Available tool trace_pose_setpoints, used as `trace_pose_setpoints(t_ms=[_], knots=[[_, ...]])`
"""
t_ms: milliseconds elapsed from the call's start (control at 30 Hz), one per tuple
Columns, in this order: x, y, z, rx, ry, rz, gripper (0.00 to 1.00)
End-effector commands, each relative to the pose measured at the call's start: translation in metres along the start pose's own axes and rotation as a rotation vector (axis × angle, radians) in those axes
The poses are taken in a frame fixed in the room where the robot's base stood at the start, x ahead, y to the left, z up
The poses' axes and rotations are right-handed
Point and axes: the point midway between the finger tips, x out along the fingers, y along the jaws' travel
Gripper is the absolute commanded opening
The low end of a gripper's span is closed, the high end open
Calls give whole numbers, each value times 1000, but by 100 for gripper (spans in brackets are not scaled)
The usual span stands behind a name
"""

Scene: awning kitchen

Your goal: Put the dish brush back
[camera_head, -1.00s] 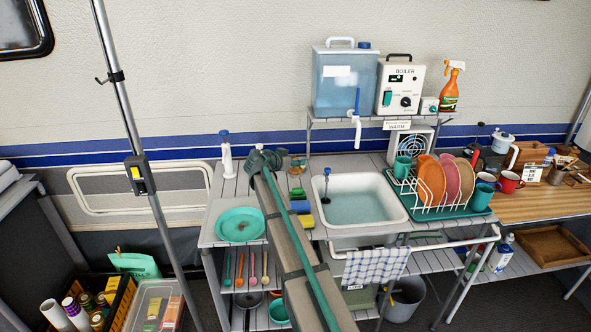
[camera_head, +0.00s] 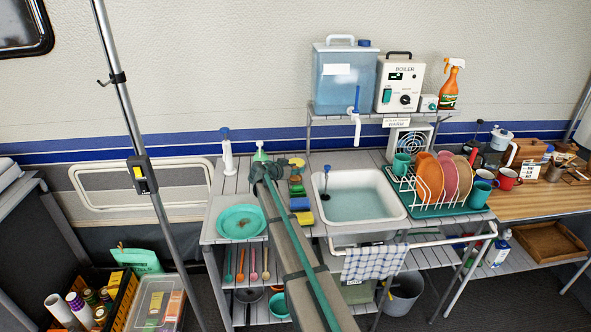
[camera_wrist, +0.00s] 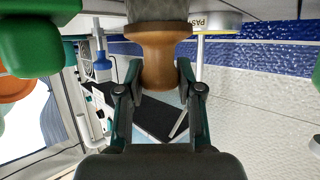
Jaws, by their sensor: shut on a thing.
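In the wrist view, my gripper (camera_wrist: 160,82) has its two fingers closed on a brown turned-wood piece, which I take for the dish brush (camera_wrist: 160,55). Its far end runs out of the top of the picture, and no bristles show. In the head view, my gripper (camera_head: 266,170) is over the grey slatted counter, left of the sink and right of the teal plate. I cannot make out the held brush clearly there. A round yellow-topped item (camera_head: 297,161) stands close to the right of the gripper.
A green cone-topped item (camera_head: 260,151) stands just behind my gripper, with a white dispenser (camera_head: 226,152) farther left. The teal plate (camera_head: 240,222) lies at the counter's left front. Sponges (camera_head: 301,204) line the left edge of the water-filled sink (camera_head: 385,190). A dish rack (camera_head: 447,203) stands right.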

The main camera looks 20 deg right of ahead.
Motion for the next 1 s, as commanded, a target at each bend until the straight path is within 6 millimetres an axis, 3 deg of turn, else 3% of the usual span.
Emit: trace_pose_setpoints(t_ms=[167,200,333,767,1000], knots=[[1,0,3,0,0,0,2],[1,0,2,0,0,0,39],[1,0,2,0,0,0,61],[-1,0,-2,0,0,0,61],[-36,1,3,2,0,-2,61]])
